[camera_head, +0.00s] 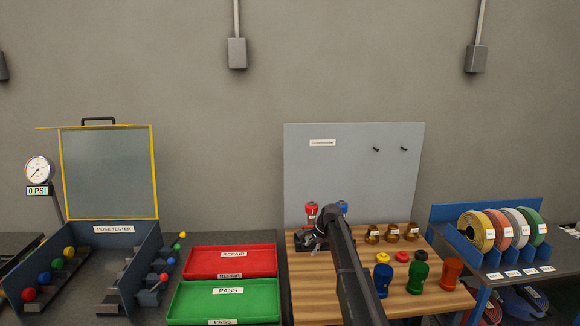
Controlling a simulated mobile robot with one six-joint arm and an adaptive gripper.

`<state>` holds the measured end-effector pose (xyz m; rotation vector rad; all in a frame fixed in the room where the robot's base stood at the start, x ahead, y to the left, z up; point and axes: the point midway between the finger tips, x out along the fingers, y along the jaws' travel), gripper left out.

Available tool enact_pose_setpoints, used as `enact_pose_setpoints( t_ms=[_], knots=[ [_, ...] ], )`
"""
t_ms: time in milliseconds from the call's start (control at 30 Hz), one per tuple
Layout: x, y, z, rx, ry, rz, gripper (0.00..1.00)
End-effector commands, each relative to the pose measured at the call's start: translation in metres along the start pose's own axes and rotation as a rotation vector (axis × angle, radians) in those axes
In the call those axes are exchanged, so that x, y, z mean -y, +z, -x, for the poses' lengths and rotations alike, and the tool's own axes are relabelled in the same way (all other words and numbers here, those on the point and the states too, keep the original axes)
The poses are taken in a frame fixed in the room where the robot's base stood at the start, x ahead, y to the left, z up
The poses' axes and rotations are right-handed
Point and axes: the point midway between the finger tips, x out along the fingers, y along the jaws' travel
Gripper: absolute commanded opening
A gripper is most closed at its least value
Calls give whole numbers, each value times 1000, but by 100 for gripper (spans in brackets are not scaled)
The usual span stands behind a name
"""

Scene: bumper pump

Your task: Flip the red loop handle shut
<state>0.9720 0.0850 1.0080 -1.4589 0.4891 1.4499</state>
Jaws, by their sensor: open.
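A small red part (311,208) stands on a dark fixture at the back left of the wooden bench top; it is too small to tell whether it is the red loop handle, or how far it is flipped. A blue part (342,206) stands to its right, partly behind my arm. My gripper (316,240) is at the end of my black arm, just below the red part and over the dark fixture. Its jaws are open, but the fingers are small and blend with the fixture. I cannot tell whether they touch anything.
Brass fittings (392,233) and several coloured bottles (418,277) stand right of my arm. A grey panel (354,170) rises behind the bench. Red (196,263) and green (185,303) trays lie left, beside an open yellow-framed hose tester (150,170). Tape rolls sit in a blue rack (450,240) at right.

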Motion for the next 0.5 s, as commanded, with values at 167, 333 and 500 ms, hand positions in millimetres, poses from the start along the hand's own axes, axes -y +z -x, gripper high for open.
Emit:
enact_pose_setpoints(
  t_ms=[167, 333, 500],
  knots=[
    [-89, 35, 20, -30, 72, 202, 52],
    [-163, 62, 37, -48, 147, 395, 52],
    [-237, 89, 56, -51, 227, 585, 52]
  ],
)
